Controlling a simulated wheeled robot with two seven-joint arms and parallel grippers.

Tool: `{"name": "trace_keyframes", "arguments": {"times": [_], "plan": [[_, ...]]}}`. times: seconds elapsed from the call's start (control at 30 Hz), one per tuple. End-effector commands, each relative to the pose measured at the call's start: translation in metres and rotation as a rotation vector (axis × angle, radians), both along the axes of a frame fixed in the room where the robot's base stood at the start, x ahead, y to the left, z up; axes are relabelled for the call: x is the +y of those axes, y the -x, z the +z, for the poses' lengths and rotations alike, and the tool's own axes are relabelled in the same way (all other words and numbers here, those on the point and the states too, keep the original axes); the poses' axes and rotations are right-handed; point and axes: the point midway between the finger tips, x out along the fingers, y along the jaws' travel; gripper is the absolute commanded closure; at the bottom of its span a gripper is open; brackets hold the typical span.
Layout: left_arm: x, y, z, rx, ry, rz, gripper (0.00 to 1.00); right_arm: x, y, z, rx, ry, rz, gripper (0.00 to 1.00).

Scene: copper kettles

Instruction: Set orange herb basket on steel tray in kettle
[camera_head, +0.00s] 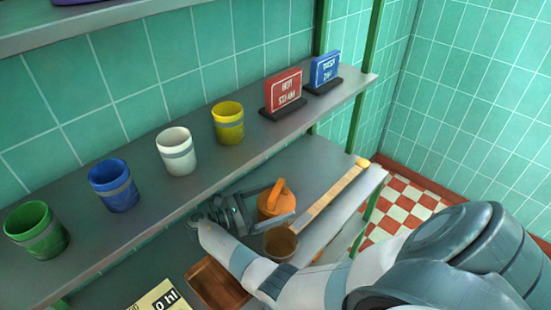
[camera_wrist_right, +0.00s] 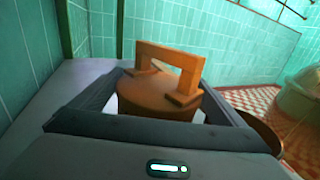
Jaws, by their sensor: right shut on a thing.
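The orange herb basket (camera_head: 275,204), a round body with an upright squared handle, stands between the fingers of my right gripper (camera_head: 286,201) over the lower shelf. In the right wrist view the basket (camera_wrist_right: 155,97) sits upright between the two dark fingers of the gripper (camera_wrist_right: 163,82), its handle rising above them. The gripper is shut on the basket's body. A brown round open vessel (camera_head: 280,243) is just in front of the basket; I cannot tell if it is the kettle. I cannot make out the steel tray. My left gripper is out of view.
A long wooden-handled tool (camera_head: 335,195) lies right of the basket. A brown wooden tray or board (camera_head: 217,284) and a yellow sign (camera_head: 160,298) are at the front. Cups, a red sign (camera_head: 283,91) and a blue sign (camera_head: 324,70) line the upper shelf (camera_head: 80,265).

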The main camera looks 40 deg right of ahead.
Motion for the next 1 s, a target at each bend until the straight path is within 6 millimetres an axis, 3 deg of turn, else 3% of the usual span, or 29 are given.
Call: {"name": "trace_keyframes", "arguments": {"times": [0.47, 0.67, 1.0], "plan": [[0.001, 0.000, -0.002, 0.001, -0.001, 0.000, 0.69, 0.004, -0.001, 0.000, -0.001, -0.001, 0.000, 0.00], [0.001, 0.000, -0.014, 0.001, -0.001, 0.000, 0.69, 0.024, -0.009, -0.002, -0.002, -0.002, 0.001, 0.00], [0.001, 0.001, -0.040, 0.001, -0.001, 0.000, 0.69, 0.082, -0.026, -0.003, 0.000, -0.004, 0.001, 0.00]]}}
